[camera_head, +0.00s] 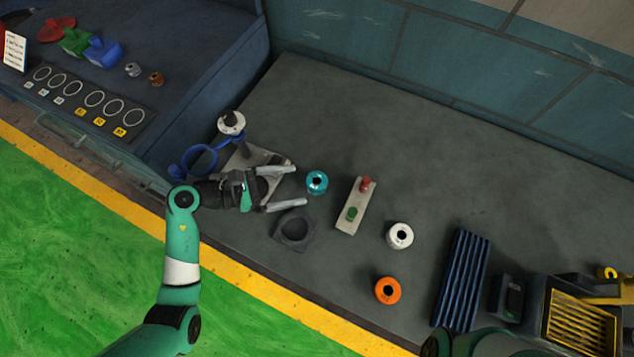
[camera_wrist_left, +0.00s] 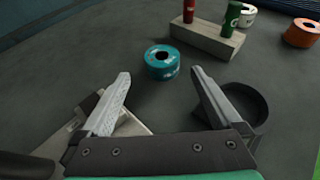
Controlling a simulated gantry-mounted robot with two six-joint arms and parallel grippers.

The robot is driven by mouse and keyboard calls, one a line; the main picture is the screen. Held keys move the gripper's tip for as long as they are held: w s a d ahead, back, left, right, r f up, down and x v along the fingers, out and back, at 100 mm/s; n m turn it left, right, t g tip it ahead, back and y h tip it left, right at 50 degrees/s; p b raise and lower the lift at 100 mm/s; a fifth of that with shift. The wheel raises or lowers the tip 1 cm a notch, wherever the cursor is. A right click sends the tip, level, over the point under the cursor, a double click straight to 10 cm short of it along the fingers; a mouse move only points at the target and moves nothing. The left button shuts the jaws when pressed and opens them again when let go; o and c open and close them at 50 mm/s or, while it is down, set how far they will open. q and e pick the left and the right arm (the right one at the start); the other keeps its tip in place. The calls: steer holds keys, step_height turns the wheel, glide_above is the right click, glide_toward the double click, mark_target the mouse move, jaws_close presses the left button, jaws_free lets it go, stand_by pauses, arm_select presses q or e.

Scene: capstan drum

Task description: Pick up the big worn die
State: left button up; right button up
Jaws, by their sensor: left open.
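A round teal ring-shaped piece with a dark centre hole and pale scuffs (camera_head: 317,189) lies on the grey bench; it also shows in the left wrist view (camera_wrist_left: 157,73). A white ring (camera_head: 399,243) and an orange ring (camera_head: 379,293) of similar shape lie further right. No readable label tells which one is the big worn die. My left gripper (camera_head: 301,186) is open and empty, its fingers pointing at the teal ring, which sits just beyond the fingertips (camera_wrist_left: 160,75). My right gripper is not in view; only a teal arm part shows at the bottom edge.
A dark open holder (camera_head: 294,232) sits below my left fingers. A metal plate with a post and blue ring handle (camera_head: 198,160) is behind the gripper. A ribbed blue tray (camera_head: 462,278) lies right.

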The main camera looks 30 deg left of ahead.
mark_target(310, 183)
arm_select(q)
steer(key=b+x, duration=0.2)
steer(key=x, duration=0.3)
steer(key=shift+s+d+r, duration=0.1)
steer(key=shift+s+d, duration=0.1)
steer(key=shift+w+d, duration=0.15)
steer(key=shift+w, duration=0.05)
jaws_close()
steer(key=shift+r, duration=0.1)
